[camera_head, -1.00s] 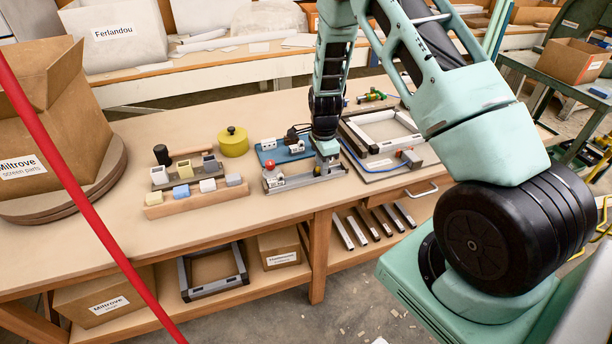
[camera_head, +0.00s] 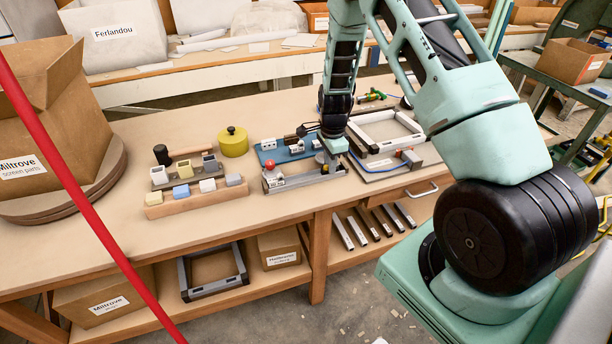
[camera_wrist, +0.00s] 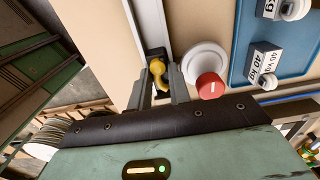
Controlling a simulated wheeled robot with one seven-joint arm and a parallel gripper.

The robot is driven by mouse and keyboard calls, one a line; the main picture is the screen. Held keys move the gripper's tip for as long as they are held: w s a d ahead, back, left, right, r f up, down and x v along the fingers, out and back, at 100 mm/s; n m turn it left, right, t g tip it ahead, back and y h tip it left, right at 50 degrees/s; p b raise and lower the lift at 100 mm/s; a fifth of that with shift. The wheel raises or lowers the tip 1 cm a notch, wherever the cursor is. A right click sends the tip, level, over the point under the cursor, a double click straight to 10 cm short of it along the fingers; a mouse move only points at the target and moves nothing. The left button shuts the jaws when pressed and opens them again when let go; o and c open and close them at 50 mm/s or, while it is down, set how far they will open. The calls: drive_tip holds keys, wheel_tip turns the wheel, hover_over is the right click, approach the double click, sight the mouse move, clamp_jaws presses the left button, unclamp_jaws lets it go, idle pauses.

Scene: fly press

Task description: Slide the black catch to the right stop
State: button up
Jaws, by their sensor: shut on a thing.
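In the wrist view, my gripper (camera_wrist: 160,84) has its two fingers close together over a narrow pale metal rail (camera_wrist: 151,22). A dark piece that looks like the black catch (camera_wrist: 155,52) is at the fingertips, with a rounded yellow part (camera_wrist: 158,70) between the fingers. My gripper is shut on it; the fingers hide part of it. In the head view, my gripper (camera_head: 334,154) is at the right end of the grey metal fixture (camera_head: 305,179) on the bench. The catch cannot be made out there, and the right stop is not clear.
A red button (camera_wrist: 210,86) on a white round base stands close beside the fingers. A blue tray (camera_head: 285,152) with labelled weights (camera_wrist: 264,62) lies behind the fixture. A wooden block rack (camera_head: 195,196) is to the left, a metal frame (camera_head: 388,131) to the right.

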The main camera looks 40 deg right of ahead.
drive_tip(key=shift+s+d, duration=0.25)
drive_tip(key=shift+d, duration=0.55)
drive_tip(key=o, duration=0.9)
drive_tip(key=shift+c, duration=1.3)
drive_tip(key=shift+r+p, duration=2.7)
drive_tip(key=shift+r, duration=0.85)
